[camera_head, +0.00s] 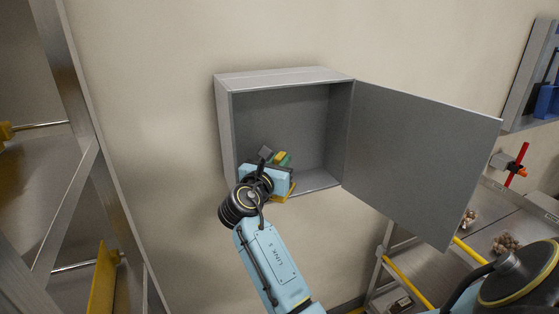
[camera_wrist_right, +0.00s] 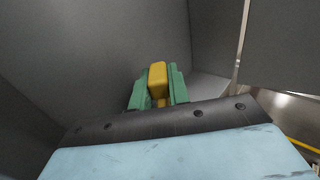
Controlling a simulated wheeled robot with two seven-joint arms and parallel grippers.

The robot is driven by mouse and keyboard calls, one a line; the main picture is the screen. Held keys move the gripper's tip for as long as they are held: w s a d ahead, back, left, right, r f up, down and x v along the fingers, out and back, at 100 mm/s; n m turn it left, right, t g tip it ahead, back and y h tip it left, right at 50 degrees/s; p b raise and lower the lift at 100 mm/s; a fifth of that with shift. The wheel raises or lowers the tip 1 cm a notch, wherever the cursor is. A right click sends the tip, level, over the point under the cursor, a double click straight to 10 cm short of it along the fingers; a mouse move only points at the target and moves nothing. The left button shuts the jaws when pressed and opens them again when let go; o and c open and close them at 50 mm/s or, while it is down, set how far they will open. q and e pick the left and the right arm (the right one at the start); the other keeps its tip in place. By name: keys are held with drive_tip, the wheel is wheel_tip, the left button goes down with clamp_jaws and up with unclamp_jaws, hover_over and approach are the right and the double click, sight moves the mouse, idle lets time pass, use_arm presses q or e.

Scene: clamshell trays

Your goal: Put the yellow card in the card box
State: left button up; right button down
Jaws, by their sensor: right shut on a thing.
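The card box is an open grey wall cabinet (camera_head: 287,78) in the middle of the head view, its door swung out to the right. My right gripper (camera_head: 282,159) reaches into its lower left part. In the right wrist view the green fingers of this gripper (camera_wrist_right: 158,88) are shut on the yellow card (camera_wrist_right: 157,76), which stands up between them. The grey inner walls surround it. In the head view the card is mostly hidden by the gripper. My left gripper is not in view.
The open grey door (camera_head: 420,160) juts out to the right of the cabinet. A metal frame (camera_head: 70,110) stands at the left. A yellow patch (camera_head: 284,192) shows below my right gripper at the cabinet's front edge; I cannot tell what it is. Trays with brown items (camera_head: 507,243) lie at lower right.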

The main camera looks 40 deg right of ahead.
drive_tip(key=shift+f, duration=0.1)
drive_tip(key=c, duration=1.3)
unclamp_jaws()
drive_tip(key=shift+a, duration=0.1)
drive_tip(key=b+v, duration=0.1)
drive_tip(key=v, duration=1.1)
drive_tip(key=shift+b, duration=0.3)
